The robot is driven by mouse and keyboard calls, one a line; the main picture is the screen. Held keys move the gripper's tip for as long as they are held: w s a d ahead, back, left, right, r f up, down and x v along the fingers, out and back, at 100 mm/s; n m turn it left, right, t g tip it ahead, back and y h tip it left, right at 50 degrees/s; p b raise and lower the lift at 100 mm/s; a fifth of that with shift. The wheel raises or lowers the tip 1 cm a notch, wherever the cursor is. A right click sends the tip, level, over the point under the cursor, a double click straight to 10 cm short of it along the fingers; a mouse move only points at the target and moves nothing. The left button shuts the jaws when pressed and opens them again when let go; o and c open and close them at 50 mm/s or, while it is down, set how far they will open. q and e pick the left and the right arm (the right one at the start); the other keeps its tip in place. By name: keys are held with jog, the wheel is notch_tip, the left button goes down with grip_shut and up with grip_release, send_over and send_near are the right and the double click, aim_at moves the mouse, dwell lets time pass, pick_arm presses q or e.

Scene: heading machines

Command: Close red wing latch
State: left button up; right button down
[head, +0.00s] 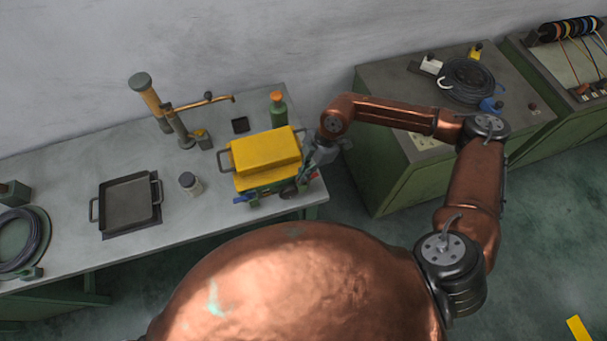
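A yellow box-shaped machine (265,150) with dark side handles stands near the right end of the grey workbench. A small blue part (244,198) shows low on its front left, and a dark round part low on its front right. My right gripper (304,178) is at the right front side of the yellow machine, close to it. I cannot tell whether it touches. Its fingers are too small and partly hidden to show if they are open or shut. No red wing latch can be made out; the gripper may hide it. My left gripper is not in view.
The workbench (60,175) holds a dark tray (129,201), a small jar (190,184), a green bottle with an orange cap (278,110), a brass pipe fixture (177,128) and a coiled hose (20,243). A green cabinet (385,165) stands right, across a floor gap.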

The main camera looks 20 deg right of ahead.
jog(key=n, duration=0.2)
jog(key=n+g+b, duration=0.1)
jog(key=n, duration=0.1)
jog(key=shift+w+a+g+h, duration=0.1)
jog(key=shift+w+g+h, duration=0.1)
jog(key=shift+g+h, duration=0.1)
jog(key=n+g+h+b, duration=0.1)
jog(key=n, duration=0.4)
jog(key=shift+w+a+b, duration=0.1)
jog(key=shift+b, duration=0.25)
jog(key=n, duration=0.1)
jog(key=n+h+b, duration=0.1)
jog(key=n, duration=0.1)
jog(key=shift+a+n+g+h, duration=0.1)
jog(key=shift+n+g+h, duration=0.2)
jog(key=shift+n+h+b, duration=0.6)
jog(key=shift+n+b, duration=0.35)
jog(key=shift+n, duration=0.65)
jog(key=c, duration=2.2)
grip_release()
jog(key=shift+o, duration=0.2)
